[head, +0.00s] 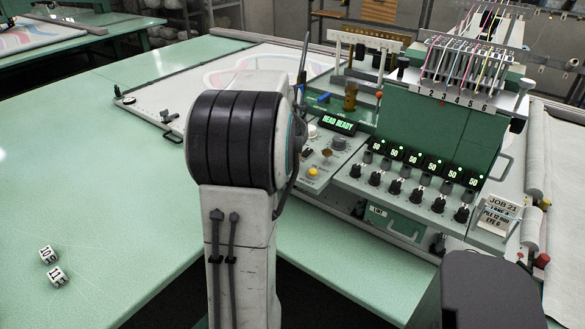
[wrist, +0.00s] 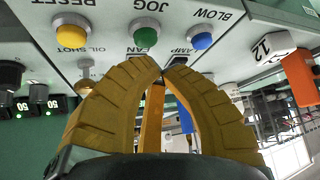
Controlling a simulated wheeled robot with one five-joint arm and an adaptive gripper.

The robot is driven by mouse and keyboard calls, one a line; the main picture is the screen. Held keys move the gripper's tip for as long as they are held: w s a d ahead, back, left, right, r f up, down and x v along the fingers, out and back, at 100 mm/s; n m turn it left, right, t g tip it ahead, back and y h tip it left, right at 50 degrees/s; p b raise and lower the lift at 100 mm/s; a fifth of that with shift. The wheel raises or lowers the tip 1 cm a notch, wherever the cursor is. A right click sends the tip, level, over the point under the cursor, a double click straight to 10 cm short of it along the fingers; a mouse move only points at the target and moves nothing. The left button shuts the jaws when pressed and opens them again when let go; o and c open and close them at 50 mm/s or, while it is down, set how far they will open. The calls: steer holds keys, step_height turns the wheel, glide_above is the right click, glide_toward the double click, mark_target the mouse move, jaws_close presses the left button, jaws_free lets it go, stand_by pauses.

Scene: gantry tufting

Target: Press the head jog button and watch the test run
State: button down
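In the wrist view, which is upside down, the green jog button (wrist: 145,37) sits on the control panel between the yellow reset button (wrist: 72,30) and the blue blow button (wrist: 201,40). My gripper (wrist: 168,66) has its two yellow-brown fingers curved together, tips meeting or nearly so, with nothing seen held. The tips appear just below the JOG button in the picture, apart from it. In the head view, my arm hides my gripper and the jog button. The display (head: 338,126) reads HEAD READY. The reset button (head: 313,172) shows beside my arm.
The tufting head (head: 440,120) with threaded needles and a row of dials stands right of the panel. Number blocks (head: 57,277) lie on the green table (head: 90,180), which is mostly clear at left. A white block marked 12 (wrist: 270,45) is near the panel. A job card (head: 500,213) stands at right.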

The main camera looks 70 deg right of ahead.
steer(key=c, duration=1.9)
jaws_free()
jaws_close()
steer(key=shift+f, duration=0.25)
steer(key=shift+f+b, duration=0.2)
steer(key=shift+b, duration=0.3)
steer(key=shift+f+b, duration=0.5)
steer(key=shift+f, duration=0.1)
steer(key=shift+r, duration=0.2)
steer(key=shift+r+p, duration=0.75)
steer(key=shift+r, duration=0.1)
